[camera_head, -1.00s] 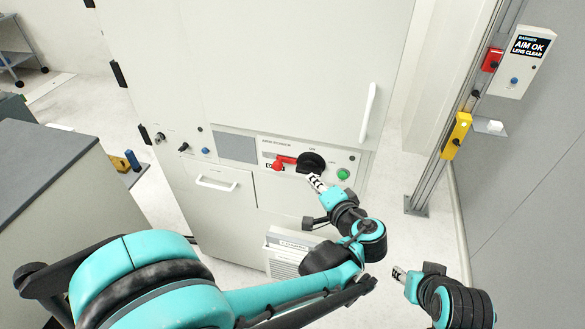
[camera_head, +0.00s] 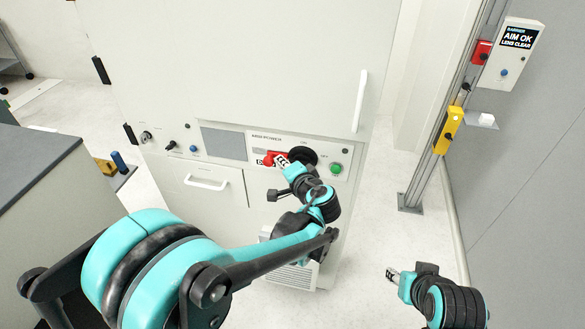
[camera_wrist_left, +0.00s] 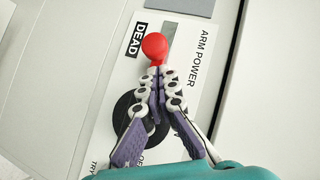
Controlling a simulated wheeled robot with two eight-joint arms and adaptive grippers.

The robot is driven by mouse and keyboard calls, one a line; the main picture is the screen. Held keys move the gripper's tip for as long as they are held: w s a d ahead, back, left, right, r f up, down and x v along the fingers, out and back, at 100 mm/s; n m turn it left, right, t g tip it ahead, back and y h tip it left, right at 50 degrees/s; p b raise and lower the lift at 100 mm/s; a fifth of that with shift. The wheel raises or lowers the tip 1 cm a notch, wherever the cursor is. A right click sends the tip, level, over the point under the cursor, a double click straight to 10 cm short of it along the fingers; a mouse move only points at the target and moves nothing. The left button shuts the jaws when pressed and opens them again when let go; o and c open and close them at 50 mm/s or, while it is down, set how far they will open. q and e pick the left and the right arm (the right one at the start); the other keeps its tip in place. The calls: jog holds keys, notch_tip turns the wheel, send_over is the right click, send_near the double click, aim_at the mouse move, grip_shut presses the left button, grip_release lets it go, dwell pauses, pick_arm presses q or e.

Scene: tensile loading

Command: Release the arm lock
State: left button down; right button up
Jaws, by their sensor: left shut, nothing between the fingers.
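The panel marked ARM POWER (camera_wrist_left: 205,52) is on the front of a white cabinet. A red ball-ended lever (camera_head: 268,161) sits on it, and its round red knob (camera_wrist_left: 154,46) shows in the wrist view beside a black DEAD label. My left gripper (camera_head: 283,160) is shut and empty at the lever. In the wrist view its fingertips (camera_wrist_left: 157,74) are just below the knob and cover the rest of the lever; I cannot tell whether they touch. A black round dial (camera_head: 304,154) is partly behind the fingers. My right gripper (camera_head: 392,274) hangs low at the right, away from the panel.
A green button (camera_head: 336,169) is right of the dial. A white door handle (camera_head: 360,100) stands out above it, and a drawer handle (camera_head: 206,183) is lower left. A metal post (camera_head: 440,120) with a yellow box stands at the right. The floor between is clear.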

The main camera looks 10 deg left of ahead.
aim_at(265, 160)
pick_arm(q)
jog(key=shift+a+f, duration=0.25)
jog(key=shift+a, duration=0.2)
pick_arm(e)
jog(key=shift+f, duration=0.2)
pick_arm(q)
jog(key=a, duration=0.4)
jog(key=shift+w+a, duration=0.1)
pick_arm(e)
jog(key=shift+r, duration=0.1)
pick_arm(q)
jog(key=shift+r, duration=0.15)
pick_arm(e)
jog(key=shift+r, duration=0.1)
